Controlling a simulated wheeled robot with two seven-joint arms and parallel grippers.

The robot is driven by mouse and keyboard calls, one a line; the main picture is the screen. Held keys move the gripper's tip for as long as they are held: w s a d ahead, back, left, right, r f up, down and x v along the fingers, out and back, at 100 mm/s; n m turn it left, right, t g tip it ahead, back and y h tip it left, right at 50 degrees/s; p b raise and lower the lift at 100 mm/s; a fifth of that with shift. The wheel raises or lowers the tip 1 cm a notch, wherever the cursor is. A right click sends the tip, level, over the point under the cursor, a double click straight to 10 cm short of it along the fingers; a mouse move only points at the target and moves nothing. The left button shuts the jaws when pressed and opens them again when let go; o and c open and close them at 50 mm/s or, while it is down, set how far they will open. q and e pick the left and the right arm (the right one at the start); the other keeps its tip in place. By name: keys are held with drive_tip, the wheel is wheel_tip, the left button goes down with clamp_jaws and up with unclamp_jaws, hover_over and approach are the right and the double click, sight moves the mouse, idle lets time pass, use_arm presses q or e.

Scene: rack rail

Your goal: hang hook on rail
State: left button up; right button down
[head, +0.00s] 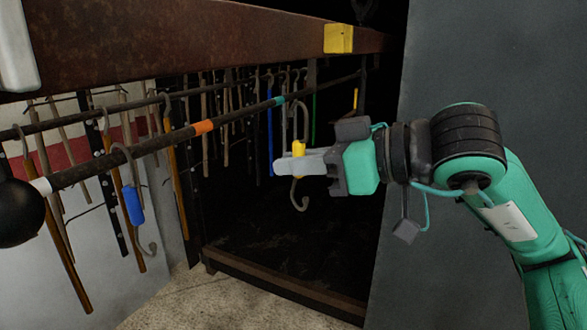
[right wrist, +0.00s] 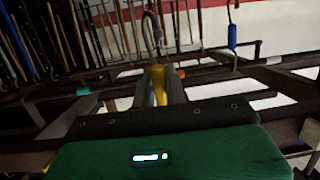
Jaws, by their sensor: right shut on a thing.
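A hook with a yellow sleeve (head: 299,149) is held upright in my right gripper (head: 285,162), whose jaws are shut on the sleeve. Its upper curve rises above the jaws close to the rail, and its lower curve hangs below. The hook also shows in the right wrist view (right wrist: 158,78), its curved top upward. The dark rail (head: 160,144) runs from front left to back right, with white, orange and teal bands. The hook's top is near the teal band (head: 279,101); I cannot tell whether it touches the rail. My left gripper is not in view.
A blue-sleeved hook (head: 133,205) hangs from the rail at left. A black ball (head: 19,212) caps the rail's near end. A rusty beam (head: 190,40) with a yellow block (head: 338,38) lies above. Several hanging rods crowd behind. A grey panel (head: 450,60) stands at right.

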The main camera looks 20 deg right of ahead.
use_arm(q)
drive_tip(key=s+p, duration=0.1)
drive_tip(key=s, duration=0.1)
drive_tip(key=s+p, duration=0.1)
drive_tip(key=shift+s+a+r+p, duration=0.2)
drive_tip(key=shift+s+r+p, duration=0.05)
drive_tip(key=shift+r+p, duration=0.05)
use_arm(e)
drive_tip(key=w+a+f, duration=0.1)
drive_tip(key=w, duration=0.6)
drive_tip(key=w+a+f, duration=0.1)
drive_tip(key=w+a, duration=0.1)
drive_tip(key=w, duration=0.5)
drive_tip(key=shift+w+a, duration=0.15)
drive_tip(key=shift+a, duration=0.1)
drive_tip(key=shift+f, duration=0.1)
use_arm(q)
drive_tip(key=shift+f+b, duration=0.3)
use_arm(e)
drive_tip(key=shift+f, duration=0.2)
drive_tip(key=c, duration=1.4)
unclamp_jaws()
drive_tip(key=shift+o, duration=0.2)
